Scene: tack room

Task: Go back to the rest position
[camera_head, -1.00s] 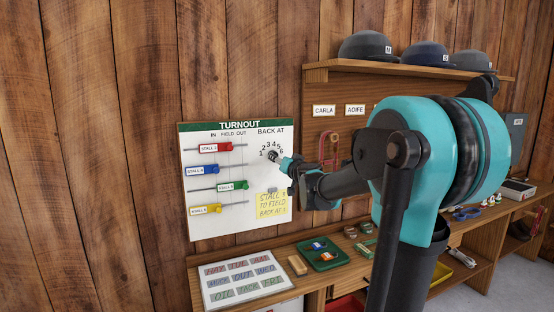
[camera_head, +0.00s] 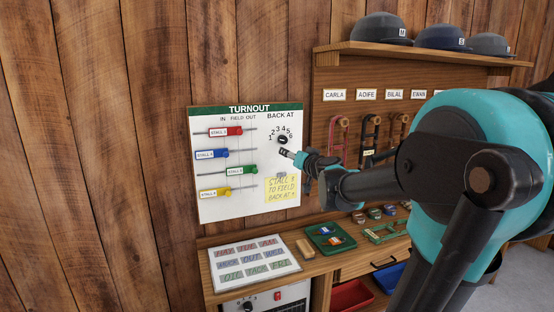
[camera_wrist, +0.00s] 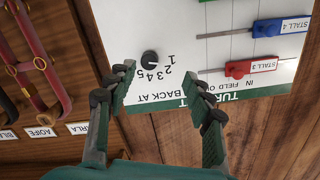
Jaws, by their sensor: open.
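My gripper (camera_head: 298,158) is in front of the right part of the white turnout board (camera_head: 212,208), just below and right of the black dial (camera_head: 283,140) in the head view. In the wrist view my gripper (camera_wrist: 160,92) is open and empty, its two fingers spread apart. The dial (camera_wrist: 149,57) shows beyond and between the fingers, apart from them. The board carries a red slider (camera_head: 234,131), a blue slider (camera_head: 221,154), a green slider (camera_head: 245,170) and a yellow slider (camera_head: 223,191). A yellow note (camera_head: 281,188) is on its lower right.
A wooden bench below holds a white label board (camera_head: 254,263), a green tray (camera_head: 345,246) and small items. Bridles (camera_head: 339,135) hang on the rack to the right, under a shelf (camera_head: 425,54) with helmets. Plank wall at left is clear.

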